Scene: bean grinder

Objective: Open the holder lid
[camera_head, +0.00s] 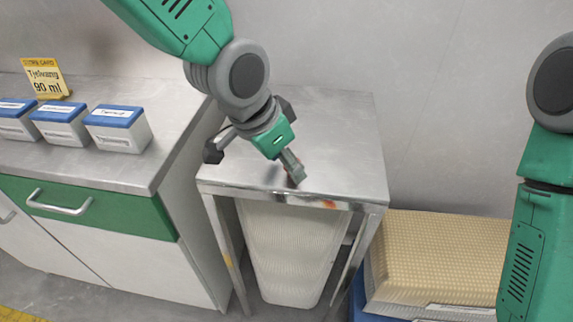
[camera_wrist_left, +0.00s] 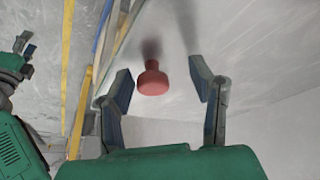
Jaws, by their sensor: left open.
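A red knob (camera_wrist_left: 152,78) with a rounded end shows in the left wrist view, in front of a pale grey surface. What it is fixed to is not clear, and no holder lid can be made out for certain. My left gripper (camera_wrist_left: 162,88) is open, with one finger on each side of the knob in that view and no contact seen. In the head view, my left gripper (camera_head: 254,162) is over the metal table (camera_head: 345,130), its fingers spread. My right gripper is out of view; only my green and grey right arm shows at the right edge.
Several white boxes with blue lids (camera_head: 118,117) and a yellow card (camera_head: 46,78) stand on the left counter (camera_head: 165,100). A ribbed white container (camera_head: 290,250) is under the metal table. Stacked beige trays (camera_head: 435,255) stand at its right.

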